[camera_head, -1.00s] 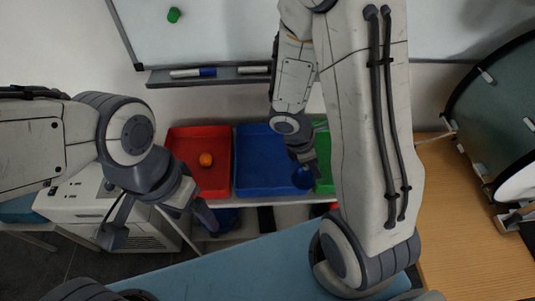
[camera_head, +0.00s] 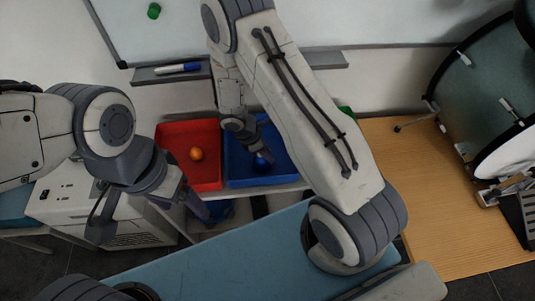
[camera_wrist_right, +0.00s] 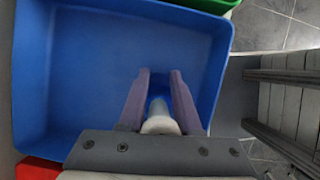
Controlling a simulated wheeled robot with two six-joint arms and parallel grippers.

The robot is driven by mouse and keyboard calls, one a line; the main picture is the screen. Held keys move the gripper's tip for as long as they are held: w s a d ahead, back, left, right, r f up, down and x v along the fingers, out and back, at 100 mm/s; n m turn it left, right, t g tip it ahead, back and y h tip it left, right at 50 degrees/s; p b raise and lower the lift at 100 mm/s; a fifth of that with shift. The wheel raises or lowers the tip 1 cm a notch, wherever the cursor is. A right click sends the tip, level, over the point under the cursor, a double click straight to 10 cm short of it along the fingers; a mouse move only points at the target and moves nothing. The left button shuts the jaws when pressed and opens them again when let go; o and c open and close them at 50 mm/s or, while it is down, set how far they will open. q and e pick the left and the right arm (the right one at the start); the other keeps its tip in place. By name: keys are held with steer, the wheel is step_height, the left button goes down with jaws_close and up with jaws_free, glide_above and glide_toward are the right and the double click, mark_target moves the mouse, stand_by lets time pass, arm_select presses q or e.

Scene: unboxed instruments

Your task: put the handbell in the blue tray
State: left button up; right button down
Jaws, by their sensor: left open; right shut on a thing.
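The handbell (camera_head: 262,163) shows as a small round blue shape under my right gripper (camera_head: 257,151) in the head view. In the right wrist view a pale handle (camera_wrist_right: 159,124) sits between the fingers of my right gripper (camera_wrist_right: 160,72), which is shut on it; the bell end is hard to make out against the blue. The handbell is held over the blue tray (camera_head: 236,170), whose empty floor (camera_wrist_right: 70,70) fills much of the wrist view. Whether it touches the floor I cannot tell. My left gripper (camera_head: 150,220) is open and empty, left of the trays.
A red tray (camera_head: 210,178) with an orange ball (camera_head: 196,154) stands left of the blue tray. A green tray (camera_wrist_right: 222,4) adjoins its other side, mostly hidden by my right arm in the head view. A whiteboard ledge (camera_head: 220,73) is behind; a drum (camera_head: 480,105) stands right.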

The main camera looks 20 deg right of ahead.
steer(key=shift+f, duration=0.4)
steer(key=shift+f, duration=0.15)
steer(key=c, duration=0.6)
jaws_free()
